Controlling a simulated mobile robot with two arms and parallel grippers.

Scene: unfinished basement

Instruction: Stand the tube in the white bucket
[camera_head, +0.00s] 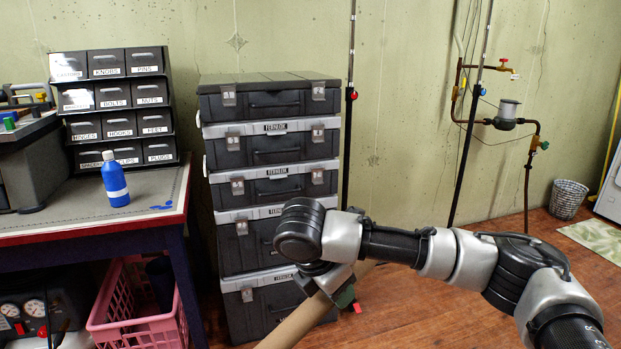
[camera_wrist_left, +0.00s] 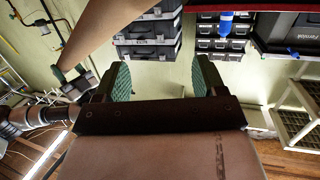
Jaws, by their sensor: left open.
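A brown cardboard tube (camera_head: 298,325) runs slantwise down and left out of the bottom of the head view. My right gripper (camera_head: 330,287) is shut around the tube near its upper end. In the left wrist view the tube (camera_wrist_left: 115,30) crosses the upper left, with my right gripper (camera_wrist_left: 72,80) at its narrow far end. My left gripper (camera_wrist_left: 162,80) is open and empty in that view, its green-padded fingers apart, with the tube up and to the left. It is outside the head view. I cannot make out a plain white bucket in either view.
A whitish mesh basket (camera_head: 568,198) stands by the back wall. Stacked black cases (camera_head: 268,155) stand behind my right gripper. A workbench (camera_head: 90,205) at left carries a blue bottle (camera_head: 115,180) and labelled drawers (camera_head: 115,105). A pink crate (camera_head: 135,325) is below. Wooden floor is clear centre right.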

